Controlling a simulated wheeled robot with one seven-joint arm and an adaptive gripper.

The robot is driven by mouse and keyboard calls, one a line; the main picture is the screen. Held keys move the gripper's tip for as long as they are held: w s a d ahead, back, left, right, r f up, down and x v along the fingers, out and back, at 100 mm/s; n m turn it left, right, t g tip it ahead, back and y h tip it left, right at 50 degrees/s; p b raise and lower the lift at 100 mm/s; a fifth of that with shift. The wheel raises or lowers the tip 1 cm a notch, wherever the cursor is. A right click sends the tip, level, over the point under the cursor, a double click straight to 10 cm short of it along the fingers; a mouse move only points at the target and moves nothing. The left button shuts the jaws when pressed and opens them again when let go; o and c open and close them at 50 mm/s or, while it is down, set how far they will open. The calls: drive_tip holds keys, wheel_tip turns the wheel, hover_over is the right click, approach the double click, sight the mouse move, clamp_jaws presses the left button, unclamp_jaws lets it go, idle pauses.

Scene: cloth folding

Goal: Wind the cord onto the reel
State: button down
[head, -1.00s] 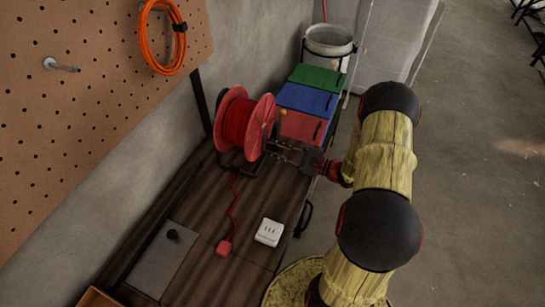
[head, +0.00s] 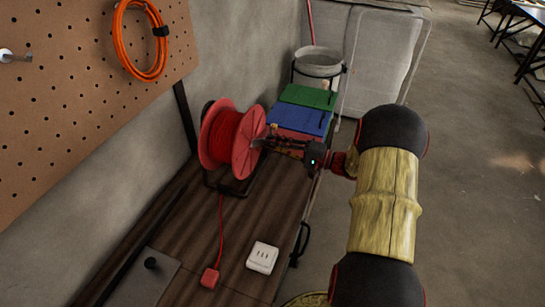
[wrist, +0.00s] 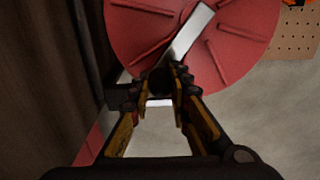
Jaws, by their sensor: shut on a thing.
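The reel (head: 222,140) is red, wound with red cord (head: 225,137), and stands on a dark frame on the wooden bench. A length of cord runs down from it along the bench top to a red plug (head: 210,277). My gripper (head: 264,143) is at the right side of the reel. In the wrist view, the reel's red face (wrist: 240,45) fills the top, with a silver crank arm (wrist: 190,32) across it. My gripper (wrist: 172,76) is shut on the dark crank handle (wrist: 158,81), which the fingers partly hide.
A white socket block (head: 262,257) lies right of the plug. Red, blue (head: 300,107) and green (head: 308,96) boxes stand behind my gripper, with a white bucket (head: 319,68) beyond. An orange cord coil (head: 140,40) hangs on the pegboard (head: 60,110).

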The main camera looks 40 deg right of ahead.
drive_tip(key=n, duration=0.1)
drive_tip(key=r+n+b, duration=0.1)
drive_tip(key=n, duration=0.1)
drive_tip(key=n+b, duration=0.1)
drive_tip(key=shift+w+d+r+n, duration=0.15)
drive_tip(key=shift+d+n, duration=0.15)
drive_tip(key=shift+n, duration=0.1)
drive_tip(key=c, duration=1.6)
unclamp_jaws()
drive_tip(key=shift+c, duration=0.2)
drive_tip(key=v, duration=1.2)
drive_tip(key=shift+c, duration=0.2)
